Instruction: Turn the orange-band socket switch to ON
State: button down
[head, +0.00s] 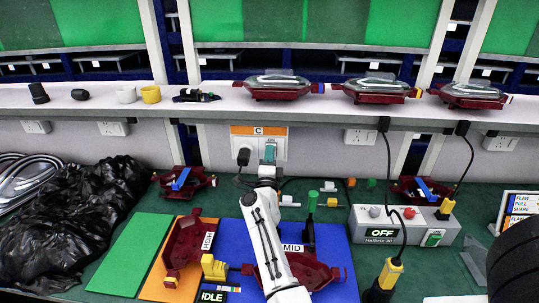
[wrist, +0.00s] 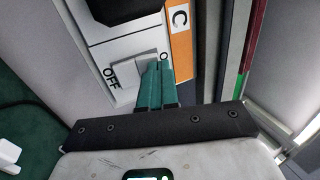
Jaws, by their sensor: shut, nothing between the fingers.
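The orange-band socket (head: 281,131) is on the wall at centre, its band marked C. In the wrist view the orange band (wrist: 181,52) is on the right. The white rocker switch (wrist: 127,80) lies between an OFF label and another label starting with O, mostly hidden. My gripper (head: 269,153) is shut and empty, its teal fingertips (wrist: 154,70) at the switch's side away from OFF. They cover part of the switch; I cannot tell if they touch it. A black plug (head: 243,156) sits in the socket's left half.
A shelf (head: 219,107) with dark red lamps runs above the socket. Other white sockets (head: 360,136) are along the wall. On the green bench below are coloured mats, more lamps, and a tester box (head: 352,226) reading OFF. A black bag (head: 75,215) fills the left.

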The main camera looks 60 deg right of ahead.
jog(key=shift+w+d+r+p, duration=0.1)
jog(key=shift+r+p, duration=0.15)
jog(key=shift+r, duration=0.15)
jog(key=shift+w+d+r+p, duration=0.1)
jog(key=shift+r+p, duration=0.15)
jog(key=shift+r, duration=0.1)
jog(key=shift+d+r, duration=0.2)
jog(key=shift+d, duration=0.05)
